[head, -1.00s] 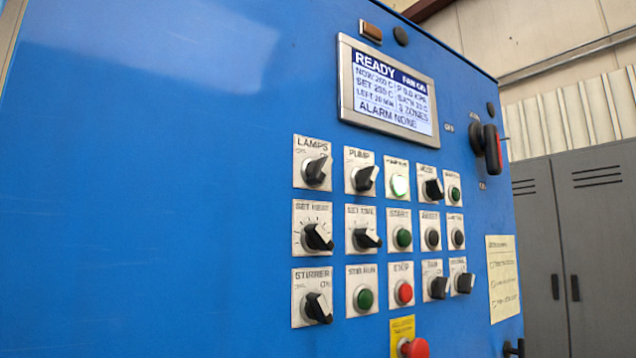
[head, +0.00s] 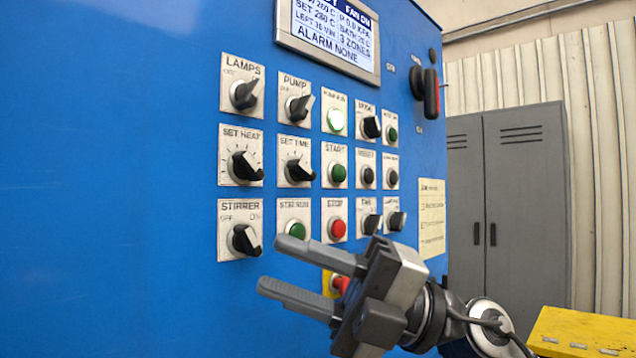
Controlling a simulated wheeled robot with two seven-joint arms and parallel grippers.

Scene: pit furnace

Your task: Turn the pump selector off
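The pump selector (head: 299,107) is a black knob on a white plate marked PUMP, in the top row of the blue panel, right of the LAMPS selector (head: 243,94). Its pointer leans up and to the right. A lit green lamp (head: 336,121) is just right of it. My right gripper (head: 288,270) is open and empty, below and apart from the pump selector, in front of the panel's lower part. Its two grey fingers point left. It partly hides a red button on a yellow plate. My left gripper is not in view.
The display (head: 330,37) above reads ALARM NONE. Other knobs and buttons, including the red STOP button (head: 337,229), surround the selector closely. A black and red switch handle (head: 430,92) juts out at the right. Grey cabinets (head: 510,190) and a yellow box (head: 580,333) stand right.

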